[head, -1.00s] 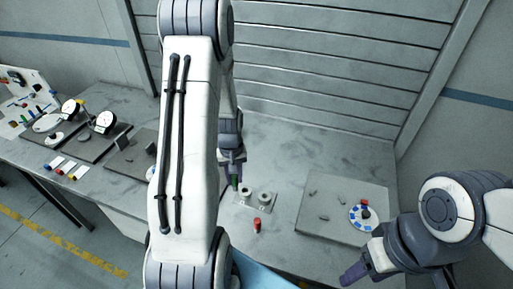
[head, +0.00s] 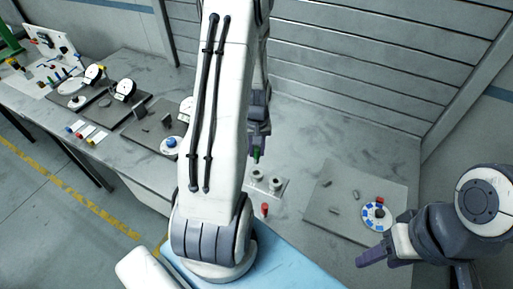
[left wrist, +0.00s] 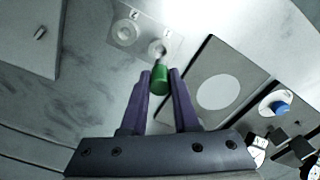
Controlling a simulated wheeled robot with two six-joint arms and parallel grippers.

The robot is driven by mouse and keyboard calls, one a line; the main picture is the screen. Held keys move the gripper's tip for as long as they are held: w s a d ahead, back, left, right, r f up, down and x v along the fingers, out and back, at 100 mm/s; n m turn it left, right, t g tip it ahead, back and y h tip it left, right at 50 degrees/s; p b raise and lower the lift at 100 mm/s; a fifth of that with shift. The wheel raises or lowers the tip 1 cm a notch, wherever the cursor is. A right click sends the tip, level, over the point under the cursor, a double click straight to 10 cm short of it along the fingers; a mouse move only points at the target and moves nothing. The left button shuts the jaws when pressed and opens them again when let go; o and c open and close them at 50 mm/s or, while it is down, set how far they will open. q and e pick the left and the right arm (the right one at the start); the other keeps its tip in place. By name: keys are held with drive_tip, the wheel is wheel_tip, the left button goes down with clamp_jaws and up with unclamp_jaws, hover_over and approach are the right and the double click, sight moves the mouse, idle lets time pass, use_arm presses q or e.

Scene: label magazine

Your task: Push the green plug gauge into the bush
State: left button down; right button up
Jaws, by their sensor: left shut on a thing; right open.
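My left gripper (head: 258,146) is shut on the green plug gauge (head: 256,156). In the left wrist view the green handle (left wrist: 160,79) sits between the two purple fingers, with its pale metal pin pointing at one bush (left wrist: 157,47). The pin's tip overlaps this bush in the picture; I cannot tell whether it is above it or in its mouth. In the head view the gauge hangs just above the left bush (head: 257,173). A second bush (head: 275,184) stands beside it on the same plate (head: 281,193). My right gripper (head: 373,256) is open and empty at the lower right.
A red plug (head: 264,209) stands in front of the bush plate. A grey board (head: 335,218) with small grey parts and a blue-white dial (head: 376,215) lies to the right. Dial gauges (head: 124,89) stand at the left. Bare bench lies behind the bushes.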

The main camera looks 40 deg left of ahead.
sight(257, 163)
use_arm(q)
drive_tip(key=shift+f+b, duration=1.75)
drive_tip(key=shift+f, duration=0.75)
drive_tip(key=shift+f+b, duration=1.45)
drive_tip(key=shift+f, duration=0.65)
drive_tip(key=c, duration=0.6)
unclamp_jaws()
drive_tip(key=shift+r, duration=0.1)
wheel_tip(257, 163, up, 10)
drive_tip(key=shift+r+b, duration=0.25)
drive_tip(key=shift+b, duration=0.6)
